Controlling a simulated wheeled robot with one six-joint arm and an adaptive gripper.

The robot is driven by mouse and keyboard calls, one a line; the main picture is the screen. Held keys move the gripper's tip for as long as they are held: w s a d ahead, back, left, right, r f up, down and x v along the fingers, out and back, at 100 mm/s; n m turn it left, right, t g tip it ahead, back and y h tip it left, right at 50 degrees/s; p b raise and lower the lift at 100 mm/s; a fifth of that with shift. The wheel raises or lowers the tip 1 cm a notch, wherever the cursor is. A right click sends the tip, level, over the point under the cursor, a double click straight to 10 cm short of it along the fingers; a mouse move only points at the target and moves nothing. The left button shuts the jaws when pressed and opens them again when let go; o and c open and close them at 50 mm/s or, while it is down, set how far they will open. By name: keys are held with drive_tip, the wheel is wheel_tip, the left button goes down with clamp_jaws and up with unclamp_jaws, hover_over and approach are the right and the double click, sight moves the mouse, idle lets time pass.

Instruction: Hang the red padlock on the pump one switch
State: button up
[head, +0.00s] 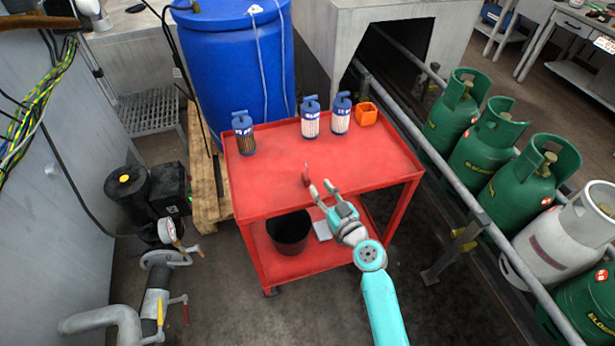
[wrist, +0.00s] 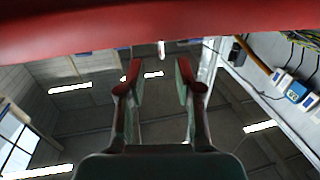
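A small red object, seemingly the red padlock (head: 306,177), is on the red cart's top, just beyond and left of my gripper's fingertips. It is small and blends with the red surface. My gripper (head: 322,186) is low over the cart's front part, fingers apart. In the wrist view my gripper (wrist: 160,78) is open, with nothing between its fingers. A small pale bit shows beyond the fingertips there; I cannot tell whether it is the padlock. A black box (head: 170,188) with a green spot stands by the pump (head: 132,190) at left; I cannot confirm it is the pump one switch.
The red cart (head: 265,197) carries three blue-capped canisters (head: 310,120) and an orange box (head: 366,113) along its back. A black bucket (head: 289,235) is on its lower shelf. A blue barrel (head: 235,65) stands behind. Rails and gas cylinders (head: 480,150) line the right.

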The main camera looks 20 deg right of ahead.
drive_tip(key=shift+w+a+r, duration=0.1)
drive_tip(key=shift+w+a, duration=0.2)
drive_tip(key=shift+w, duration=0.8)
drive_tip(key=shift+w+a+r, duration=0.1)
drive_tip(key=shift+w+a, duration=0.15)
drive_tip(key=shift+w, duration=0.9)
drive_tip(key=shift+w+a+r, duration=0.1)
drive_tip(key=shift+w+a, duration=0.2)
drive_tip(key=shift+w, duration=0.8)
clamp_jaws()
